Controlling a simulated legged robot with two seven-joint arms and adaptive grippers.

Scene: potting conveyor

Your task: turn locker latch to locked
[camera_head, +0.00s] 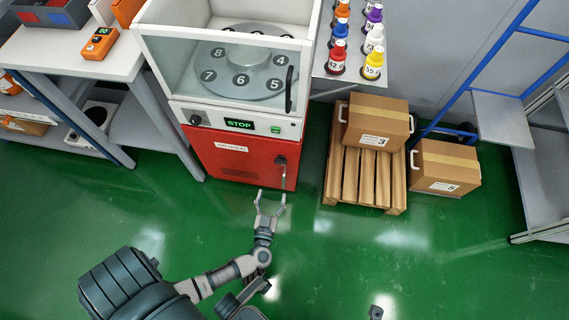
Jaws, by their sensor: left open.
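The red locker (228,168) stands under the glass-fronted machine, with a white label on its door. Its latch (282,161) is a dark fitting at the door's upper right, with a thin grey lever (284,180) pointing down from it. My left gripper (270,201) is open and empty, in front of the locker's lower right. Its fingers point toward the locker and its tips are just below the lever's lower end in the picture. Whether they touch the lever I cannot tell.
Above the locker is a panel with a green STOP display (239,123) and a numbered carousel (244,70). A wooden pallet (350,178) with a carton (378,122) stands to the right, a second carton (446,167) beside it. A workbench (80,50) is left. Green floor in front is clear.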

